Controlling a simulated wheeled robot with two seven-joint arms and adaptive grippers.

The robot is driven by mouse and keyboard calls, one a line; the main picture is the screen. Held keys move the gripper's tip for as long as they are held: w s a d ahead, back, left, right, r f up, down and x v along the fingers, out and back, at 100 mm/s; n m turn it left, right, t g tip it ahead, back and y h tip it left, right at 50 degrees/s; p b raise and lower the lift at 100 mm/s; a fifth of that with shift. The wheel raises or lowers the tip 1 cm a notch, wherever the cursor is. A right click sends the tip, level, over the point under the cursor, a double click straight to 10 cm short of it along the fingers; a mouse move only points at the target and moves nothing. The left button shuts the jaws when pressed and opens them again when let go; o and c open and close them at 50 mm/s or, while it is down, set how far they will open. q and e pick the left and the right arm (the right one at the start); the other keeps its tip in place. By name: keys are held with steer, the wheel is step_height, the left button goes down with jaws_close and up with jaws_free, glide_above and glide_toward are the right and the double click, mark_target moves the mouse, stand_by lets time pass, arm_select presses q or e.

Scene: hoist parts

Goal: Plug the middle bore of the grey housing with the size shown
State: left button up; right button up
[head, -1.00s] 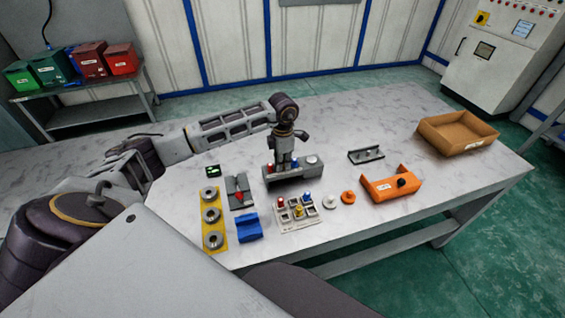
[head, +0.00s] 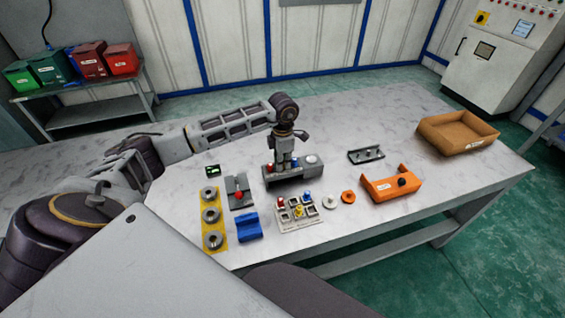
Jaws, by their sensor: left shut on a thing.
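The grey housing (head: 297,176) lies on the table under my left gripper (head: 284,168). A red piece (head: 269,168) shows at its left end, a blue piece (head: 295,161) just right of the fingers, and a pale round disc (head: 311,160) at its right end. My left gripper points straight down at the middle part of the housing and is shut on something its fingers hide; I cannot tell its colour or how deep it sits. A small dark display (head: 212,170) has green marks too small to read. My right gripper is not in view.
A pale tray (head: 289,222) in front holds red, blue and yellow plugs. Around it are a blue block (head: 249,227), a yellow plate (head: 218,249) with metal rings, white and orange rings (head: 348,197), and an orange bracket (head: 378,191). A brown bin (head: 440,143) stands far right.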

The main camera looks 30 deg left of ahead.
arm_select(q)
steer(key=o, duration=0.8)
steer(key=shift+o, duration=0.2)
steer(key=shift+r, duration=0.1)
steer(key=shift+r+p, duration=1.9)
steer(key=shift+r, duration=1.55)
